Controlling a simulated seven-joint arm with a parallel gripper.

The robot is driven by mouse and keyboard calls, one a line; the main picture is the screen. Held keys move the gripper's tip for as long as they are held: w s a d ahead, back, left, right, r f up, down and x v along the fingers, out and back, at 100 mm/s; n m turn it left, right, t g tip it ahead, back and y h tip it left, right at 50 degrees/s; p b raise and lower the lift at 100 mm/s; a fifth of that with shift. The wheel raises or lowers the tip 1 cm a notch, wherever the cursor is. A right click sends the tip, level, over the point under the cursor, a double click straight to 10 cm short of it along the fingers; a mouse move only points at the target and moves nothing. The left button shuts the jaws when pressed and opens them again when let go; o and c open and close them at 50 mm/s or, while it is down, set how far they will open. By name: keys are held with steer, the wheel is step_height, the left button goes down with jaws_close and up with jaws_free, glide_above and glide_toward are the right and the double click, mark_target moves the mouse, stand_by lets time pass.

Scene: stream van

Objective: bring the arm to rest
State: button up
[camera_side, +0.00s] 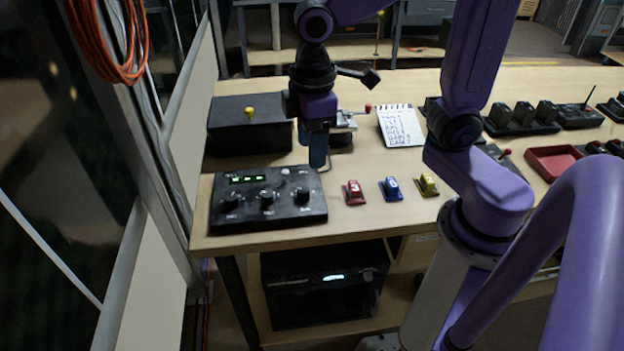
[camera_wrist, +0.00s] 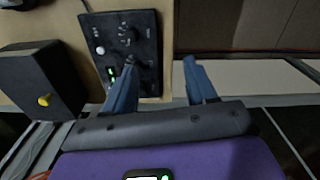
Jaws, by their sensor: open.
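My gripper (camera_side: 318,158) hangs from my purple arm above the table (camera_side: 350,228), just behind the black control panel (camera_side: 268,198) in the side view. In the wrist view its two blue-grey fingers (camera_wrist: 160,88) stand apart with nothing between them. The same panel shows in the wrist view (camera_wrist: 143,45), just beyond the fingers, with knobs and a green lit display. I cannot tell how high the fingertips are above the table.
A black box (camera_side: 228,140) with a yellow knob stands behind the panel. Red (camera_side: 353,192), blue (camera_side: 391,188) and yellow (camera_side: 427,185) switches sit right of it. A notepad (camera_side: 400,126) and a red tray (camera_side: 556,162) lie farther right. Orange cable (camera_side: 128,60) hangs at the left.

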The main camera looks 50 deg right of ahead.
steer(key=s+d+f+n, duration=0.1)
steer(key=s+d, duration=0.2)
steer(key=s, duration=0.4)
steer(key=s+d+f, duration=0.1)
steer(key=s+d, duration=0.2)
steer(key=s, duration=0.3)
steer(key=shift+s+f+n, duration=0.35)
steer(key=shift+f+n, duration=0.05)
stand_by(1.0)
